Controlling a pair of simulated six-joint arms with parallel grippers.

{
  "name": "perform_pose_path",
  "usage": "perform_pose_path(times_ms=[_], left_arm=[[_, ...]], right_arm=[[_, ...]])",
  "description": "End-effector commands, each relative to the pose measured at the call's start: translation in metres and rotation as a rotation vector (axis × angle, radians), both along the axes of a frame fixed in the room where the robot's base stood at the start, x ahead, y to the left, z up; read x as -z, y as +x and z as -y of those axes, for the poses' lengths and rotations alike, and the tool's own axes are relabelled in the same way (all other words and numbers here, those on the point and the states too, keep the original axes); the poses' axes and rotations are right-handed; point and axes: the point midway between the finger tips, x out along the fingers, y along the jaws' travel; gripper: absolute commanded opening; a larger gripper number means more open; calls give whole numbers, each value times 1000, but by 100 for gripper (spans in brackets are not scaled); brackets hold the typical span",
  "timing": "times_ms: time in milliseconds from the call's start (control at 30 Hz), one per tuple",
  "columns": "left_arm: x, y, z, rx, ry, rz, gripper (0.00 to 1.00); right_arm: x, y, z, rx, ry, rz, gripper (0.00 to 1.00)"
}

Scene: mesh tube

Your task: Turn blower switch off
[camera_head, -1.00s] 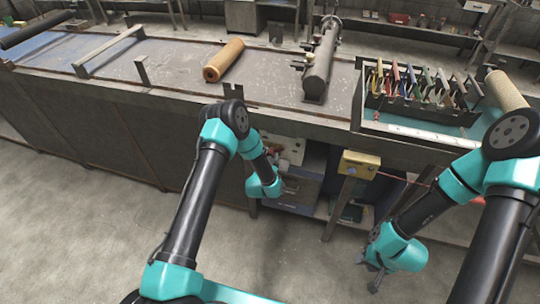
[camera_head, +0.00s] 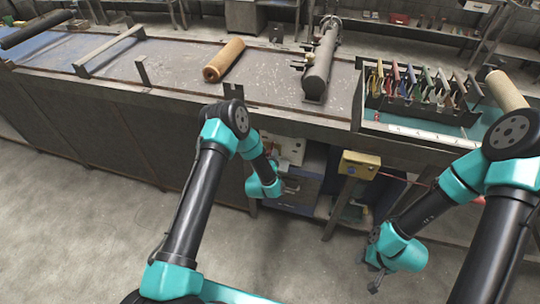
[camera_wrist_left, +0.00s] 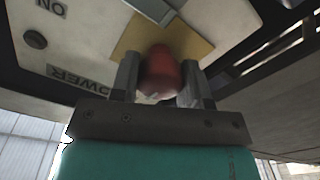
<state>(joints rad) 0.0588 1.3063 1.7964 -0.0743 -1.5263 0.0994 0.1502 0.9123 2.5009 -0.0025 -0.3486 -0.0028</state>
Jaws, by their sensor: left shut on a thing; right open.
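The blower's switch panel (camera_head: 290,150) is a pale plate under the bench in the head view, partly hidden by my left arm. In the left wrist view the panel (camera_wrist_left: 85,40) shows upside-down labels reading "ON" and "POWER". A red switch knob (camera_wrist_left: 160,75) stands on a yellowish square plate (camera_wrist_left: 203,45). My left gripper (camera_wrist_left: 162,88) is shut on the red knob, with one finger on each side of it. My right gripper (camera_head: 374,280) hangs open and empty low above the floor at the right.
A yellow box (camera_head: 360,164) is mounted on the bench front, right of the panel. The bench top (camera_head: 180,80) holds a brown roll (camera_head: 224,60), a dark metal cylinder (camera_head: 320,65) and a rack of coloured tools (camera_head: 415,88). The floor (camera_head: 80,220) is clear.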

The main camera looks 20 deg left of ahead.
Motion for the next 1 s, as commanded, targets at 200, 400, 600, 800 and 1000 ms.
perform_pose_path(times_ms=[200,400,600,800,1000], left_arm=[[0,0,0,0,-145,-2,18],[0,0,0,0,-219,-3,20],[-1,0,-1,-2,-243,-2,20],[-1,1,-2,-4,-244,0,20],[-1,1,-2,-4,-244,1,52]], right_arm=[[0,0,0,0,0,0,43],[0,0,0,0,0,0,43],[0,0,0,0,0,0,43],[0,0,0,0,0,0,43],[0,0,0,0,0,0,43]])
